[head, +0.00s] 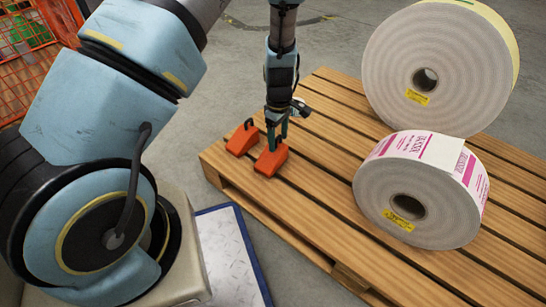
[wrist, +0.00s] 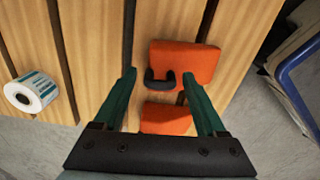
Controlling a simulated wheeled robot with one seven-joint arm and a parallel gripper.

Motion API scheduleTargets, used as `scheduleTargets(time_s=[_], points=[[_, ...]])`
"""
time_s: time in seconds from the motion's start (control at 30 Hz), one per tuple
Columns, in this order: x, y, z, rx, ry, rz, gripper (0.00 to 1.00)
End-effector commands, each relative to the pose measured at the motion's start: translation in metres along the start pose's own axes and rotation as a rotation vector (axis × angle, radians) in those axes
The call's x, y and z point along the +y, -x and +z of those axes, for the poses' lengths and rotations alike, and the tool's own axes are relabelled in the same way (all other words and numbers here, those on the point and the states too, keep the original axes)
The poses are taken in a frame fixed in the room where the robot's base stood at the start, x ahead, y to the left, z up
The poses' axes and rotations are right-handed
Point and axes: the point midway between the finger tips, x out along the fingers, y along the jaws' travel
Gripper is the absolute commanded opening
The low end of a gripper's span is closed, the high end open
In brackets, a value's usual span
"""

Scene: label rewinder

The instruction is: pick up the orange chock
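Two orange chocks sit on the wooden pallet near its left corner in the head view: a right one (head: 271,162) and a left one (head: 242,139) with a dark loop handle. My gripper (head: 277,142) points down at the right chock, and its fingers hide that chock's handle there. In the wrist view, my gripper (wrist: 159,75) is open, with its green fingers apart. The black handle of one chock (wrist: 195,59) lies between the fingertips, with a gap on each side. The other chock (wrist: 165,118) shows lower between the fingers, partly hidden by the gripper.
The pallet (head: 325,188) also bears a pink-labelled roll (head: 378,195) and a larger roll (head: 390,60) at the right. A small teal-striped roll (wrist: 20,98) shows in the wrist view. A blue-edged plate (head: 228,250) is left of the pallet, and an orange mesh (head: 20,75) at far left.

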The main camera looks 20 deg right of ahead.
Motion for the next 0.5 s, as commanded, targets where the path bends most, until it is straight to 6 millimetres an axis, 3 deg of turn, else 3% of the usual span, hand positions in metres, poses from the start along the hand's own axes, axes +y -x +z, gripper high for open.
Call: scheduleTargets(time_s=[0.07, 0.5], points=[[-0.0001, 0.0001, 0.0, 0.0, 0.0, 0.0, 0.64], [-0.0001, 0.0001, -0.0001, 0.0, 0.0, 0.0, 0.14]])
